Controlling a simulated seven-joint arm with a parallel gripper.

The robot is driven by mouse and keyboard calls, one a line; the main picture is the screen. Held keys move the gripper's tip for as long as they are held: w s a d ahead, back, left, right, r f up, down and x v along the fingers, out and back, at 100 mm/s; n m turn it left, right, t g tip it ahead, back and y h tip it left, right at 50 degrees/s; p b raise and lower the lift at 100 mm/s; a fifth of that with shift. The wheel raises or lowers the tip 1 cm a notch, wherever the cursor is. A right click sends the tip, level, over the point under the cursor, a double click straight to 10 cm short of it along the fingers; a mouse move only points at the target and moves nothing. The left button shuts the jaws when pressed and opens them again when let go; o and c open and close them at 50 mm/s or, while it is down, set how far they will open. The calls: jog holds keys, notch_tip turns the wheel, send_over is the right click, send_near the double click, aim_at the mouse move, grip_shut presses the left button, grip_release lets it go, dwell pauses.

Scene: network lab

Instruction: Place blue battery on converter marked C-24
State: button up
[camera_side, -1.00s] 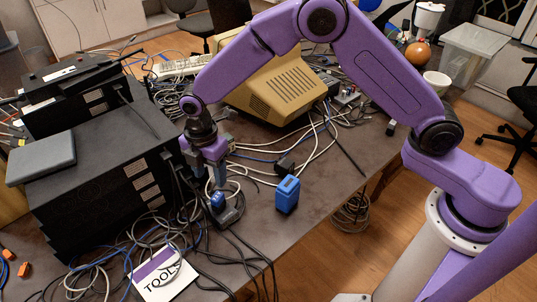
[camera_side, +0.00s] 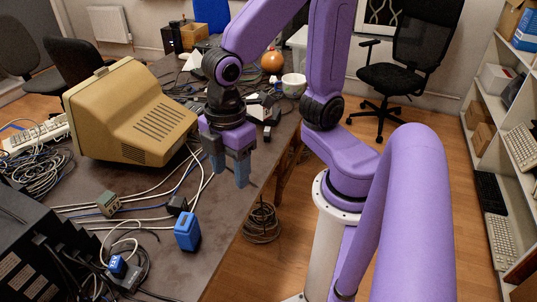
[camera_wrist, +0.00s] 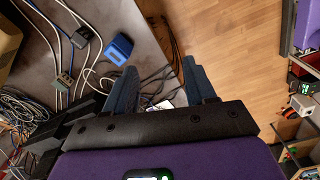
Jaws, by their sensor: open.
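My gripper (camera_side: 231,176) is open and empty, fingers pointing down, near the table's right edge, beyond and right of the blue box. Its fingers also show in the wrist view (camera_wrist: 162,86). I cannot read a C-24 mark, nor tell for certain which blue item is the battery.
A beige monitor (camera_side: 130,115) stands at the back left. Black equipment (camera_side: 45,255) fills the lower left. White and blue cables cross the table. Bare tabletop (camera_side: 215,225) lies right of the blue box. A cable coil (camera_side: 262,222) lies on the floor.

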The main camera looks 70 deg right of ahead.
jog(key=s+d+m, duration=0.2)
jog(key=s+d, duration=0.4)
